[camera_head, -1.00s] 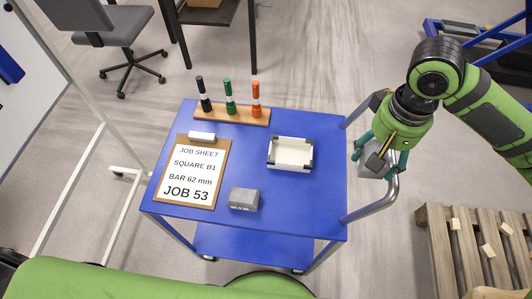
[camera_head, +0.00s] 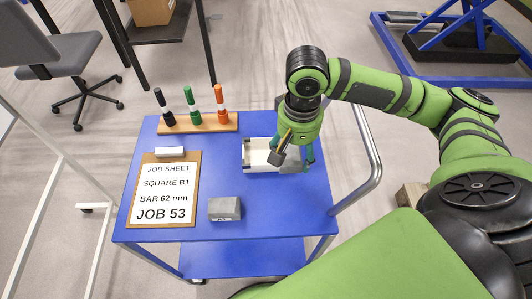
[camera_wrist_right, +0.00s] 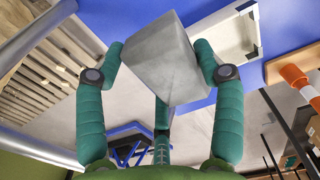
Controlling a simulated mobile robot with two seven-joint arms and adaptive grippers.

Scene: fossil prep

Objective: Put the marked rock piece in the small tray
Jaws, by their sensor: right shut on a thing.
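My right gripper (camera_head: 290,162) is over the small white tray (camera_head: 255,158) on the blue cart and hides the tray's right part. In the right wrist view its green fingers (camera_wrist_right: 160,70) are shut on a grey rock block (camera_wrist_right: 158,52). I make out no mark on the faces of this block that show. The tray (camera_wrist_right: 228,38) shows behind the block, at the upper right of that view. Another grey block (camera_head: 224,208) lies on the cart in front of the tray. It has small dark marks on its front that I cannot read. My left gripper is out of view.
The clipboard with the job sheet (camera_head: 166,193) lies on the left of the cart top (camera_head: 270,225). A wooden holder (camera_head: 198,124) with black, green and orange markers stands at the back. A grey rail (camera_head: 372,165) runs along the cart's right side.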

